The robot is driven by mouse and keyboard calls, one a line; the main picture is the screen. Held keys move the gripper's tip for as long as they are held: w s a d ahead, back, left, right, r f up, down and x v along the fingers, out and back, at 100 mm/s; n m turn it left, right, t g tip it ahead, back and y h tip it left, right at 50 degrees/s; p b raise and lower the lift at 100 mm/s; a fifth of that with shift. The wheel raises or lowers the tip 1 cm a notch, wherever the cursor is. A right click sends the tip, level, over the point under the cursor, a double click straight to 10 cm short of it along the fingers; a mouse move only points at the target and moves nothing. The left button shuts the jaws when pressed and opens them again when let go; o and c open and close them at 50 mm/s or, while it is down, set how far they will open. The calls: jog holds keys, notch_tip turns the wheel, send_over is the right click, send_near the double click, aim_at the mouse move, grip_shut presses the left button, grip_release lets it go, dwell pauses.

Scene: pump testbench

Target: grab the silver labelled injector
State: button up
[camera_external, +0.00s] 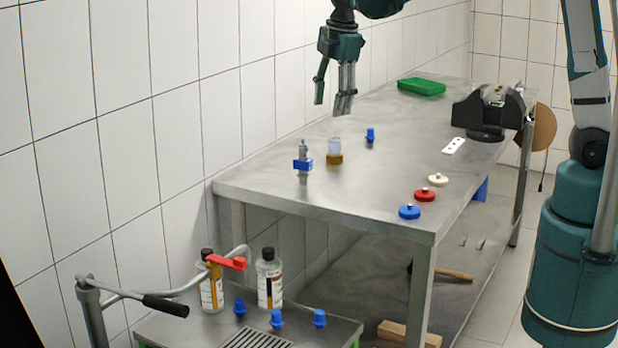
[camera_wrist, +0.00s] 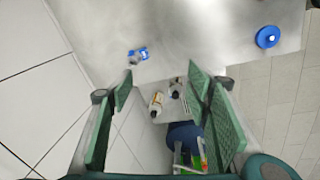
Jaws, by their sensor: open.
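The silver injector (camera_external: 303,150) stands upright near the left edge of the steel table, with a blue label or block (camera_external: 302,164) around its lower part. In the wrist view the injector (camera_wrist: 137,57) shows small, beyond and between the green fingers, left of centre. My gripper (camera_external: 331,104) is open, pointing down, and hangs in the air above the table, higher than the injector and to its right in the external view. In the wrist view my gripper (camera_wrist: 160,84) has nothing between its fingers.
A clear cup with a brown base (camera_external: 334,156) stands close right of the injector. A blue fitting (camera_external: 370,135), green tray (camera_external: 421,86), black vise (camera_external: 487,112) and coloured knobs (camera_external: 424,195) are elsewhere on the table. Bottles (camera_external: 270,278) stand on the lower bench. The tiled wall is left.

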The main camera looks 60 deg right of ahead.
aim_at(303, 142)
jog(key=w+f+n, duration=0.1)
jog(key=w+f, duration=0.2)
jog(key=w+f+n+g, duration=0.1)
jog(key=w+f+n, duration=0.1)
jog(key=w+f, duration=0.1)
jog(key=w+f+n, duration=0.1)
jog(key=w+f, duration=0.2)
jog(key=f, duration=0.1)
jog(key=shift+w+d+f+g, duration=0.1)
jog(key=shift+d+f+g, duration=0.15)
jog(key=shift+f+g, duration=0.15)
jog(key=shift+f, duration=1.3)
jog(key=shift+f, duration=0.15)
jog(key=shift+d+f, duration=0.1)
jog(key=shift+f, duration=2.35)
jog(key=c, duration=1.2)
